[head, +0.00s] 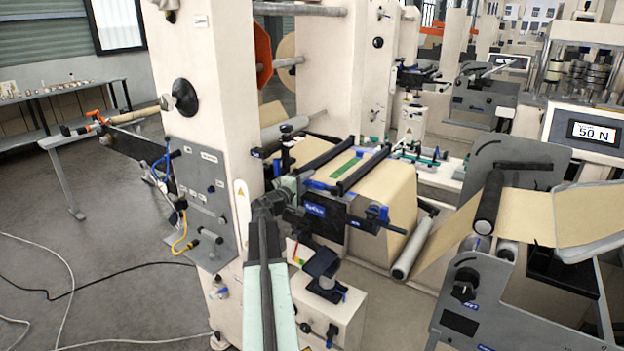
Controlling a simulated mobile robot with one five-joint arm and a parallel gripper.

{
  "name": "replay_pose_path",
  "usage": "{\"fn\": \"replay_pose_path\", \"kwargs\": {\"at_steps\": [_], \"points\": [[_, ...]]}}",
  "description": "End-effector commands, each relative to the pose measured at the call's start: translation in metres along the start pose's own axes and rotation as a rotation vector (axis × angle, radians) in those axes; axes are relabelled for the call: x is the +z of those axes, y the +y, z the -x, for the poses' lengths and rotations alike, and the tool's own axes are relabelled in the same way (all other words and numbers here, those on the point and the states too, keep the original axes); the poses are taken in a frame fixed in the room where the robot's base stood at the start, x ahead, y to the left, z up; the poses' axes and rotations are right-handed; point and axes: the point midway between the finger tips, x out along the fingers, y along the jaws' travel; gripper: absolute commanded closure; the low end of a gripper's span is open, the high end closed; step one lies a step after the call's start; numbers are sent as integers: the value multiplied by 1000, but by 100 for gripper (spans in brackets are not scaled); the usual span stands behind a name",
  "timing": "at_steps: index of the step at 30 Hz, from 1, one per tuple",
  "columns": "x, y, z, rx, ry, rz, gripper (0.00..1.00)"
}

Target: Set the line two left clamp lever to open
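A splice table with a brown kraft web (385,190) stands in the middle of the head view. Two dark clamp bars lie across it, a left one (325,154) and a right one (364,168). A dark front panel with a blue label (315,210) and a black handle (388,227) sits at its near side. I cannot tell which part is the left clamp lever or how it is set. My arm rises from the bottom centre, and my gripper (291,186) is by the table's near left corner. Its fingers are too small and overlapped to read.
A cream column (215,75) with a grey control panel (205,190) stands close left of my arm. A grey roller frame (530,290) and a display reading 50 N (592,132) are at right. Cables lie on the open floor (90,240) at left.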

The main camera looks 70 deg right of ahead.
Motion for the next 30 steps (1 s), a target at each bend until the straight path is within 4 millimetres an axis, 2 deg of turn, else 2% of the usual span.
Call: {"fn": "replay_pose_path", "kwargs": {"at_steps": [1, 3, 9, 10, 12, 13, 30], "points": [[-1, 0, -9, 0, -2, 0, 73], [0, 0, -14, 0, -2, 0, 73], [1, 0, -14, 0, -1, 0, 73], [1, 0, -14, 0, -1, 0, 76], [1, 0, -14, 0, -1, -1, 95], [1, 0, -14, 0, -1, -1, 100], [2, 0, -14, -1, -2, -1, 100]]}}
